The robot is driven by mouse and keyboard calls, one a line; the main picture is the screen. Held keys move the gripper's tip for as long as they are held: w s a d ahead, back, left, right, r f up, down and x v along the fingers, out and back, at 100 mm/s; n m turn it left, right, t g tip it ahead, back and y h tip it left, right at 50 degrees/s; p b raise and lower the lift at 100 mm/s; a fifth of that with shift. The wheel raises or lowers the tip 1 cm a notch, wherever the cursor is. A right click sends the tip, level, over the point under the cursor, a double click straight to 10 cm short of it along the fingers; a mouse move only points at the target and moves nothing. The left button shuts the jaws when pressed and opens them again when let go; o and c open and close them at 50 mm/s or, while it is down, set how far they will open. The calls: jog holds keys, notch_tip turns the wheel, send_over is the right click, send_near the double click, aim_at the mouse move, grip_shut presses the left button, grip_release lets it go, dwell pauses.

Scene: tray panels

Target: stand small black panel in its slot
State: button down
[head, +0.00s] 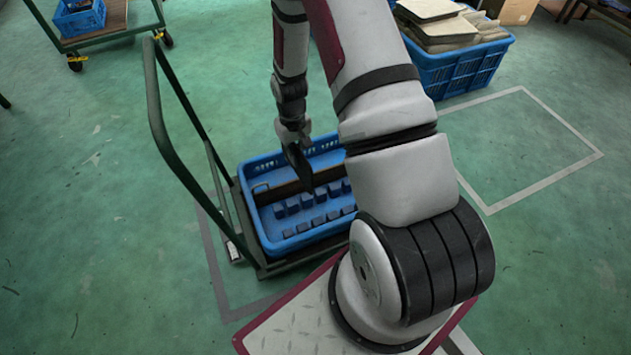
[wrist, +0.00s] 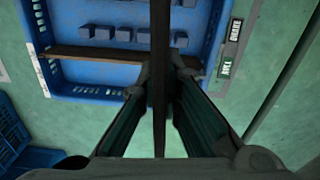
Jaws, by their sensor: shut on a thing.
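My gripper (head: 293,142) is shut on the small black panel (head: 301,166), above the blue tray (head: 262,227). In the wrist view the panel (wrist: 160,38) shows edge-on as a narrow dark strip between my two fingers (wrist: 160,90). In the head view it hangs tilted below the fingers. The tray has rows of blue blocks (head: 306,201) with gaps between them on its floor. The panel's lower end looks above the blocks; I cannot tell its exact height or which gap it lines up with.
A brown strip (wrist: 90,54) crosses the tray. The tray sits on a dark cart with a tall green handle (head: 158,120) at its left. A blue crate of stacked panels (head: 462,68) stands at the upper right.

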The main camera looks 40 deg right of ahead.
jog(key=s+d+f+b, duration=0.1)
jog(key=d+f+b, duration=0.2)
jog(key=f+b, duration=0.5)
jog(key=s+d+f+m+b, duration=0.1)
jog(key=d+f+b, duration=0.3)
jog(key=f+b, duration=0.5)
jog(key=shift+d+f, duration=0.25)
jog(key=shift+f, duration=1.2)
jog(key=shift+f, duration=0.1)
notch_tip(320, 180, down, 7)
jog(key=b, duration=0.3)
jog(key=shift+r+b, duration=0.2)
jog(key=shift+b, duration=0.2)
jog(key=shift+w+f, duration=0.1)
jog(key=shift+f, duration=0.05)
jog(key=shift+f, duration=2.05)
